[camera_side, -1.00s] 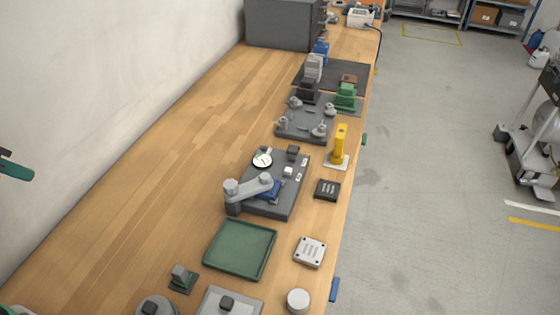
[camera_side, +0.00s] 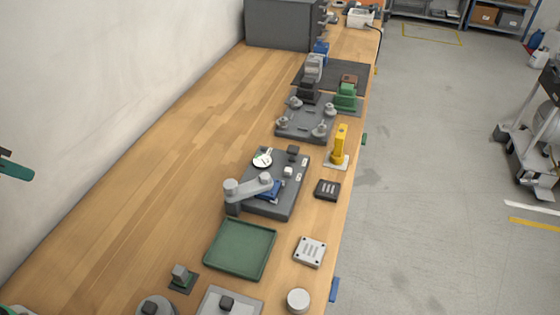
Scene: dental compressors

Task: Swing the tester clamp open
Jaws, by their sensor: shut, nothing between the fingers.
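The tester (camera_side: 287,207) is a dark grey box in the middle of the bench, with a round white dial (camera_side: 262,161) and small blocks on top. The tester clamp (camera_side: 248,187) is a grey bar with a round knob at each end. It lies across the tester's near part, from the post at its left corner to above a blue piece (camera_side: 269,193). A green and black end at the left edge seems to be my gripper (camera_side: 30,174), cut by the frame. It looks shut and empty, far from the clamp; its fingers are hard to make out.
A green tray (camera_side: 240,249) lies just in front of the tester. A yellow-handled toggle device (camera_side: 340,145), a black block (camera_side: 327,190) and a pale plate (camera_side: 310,252) stand on the right. A grey fixture plate (camera_side: 305,128) is behind. The bench's left side is clear.

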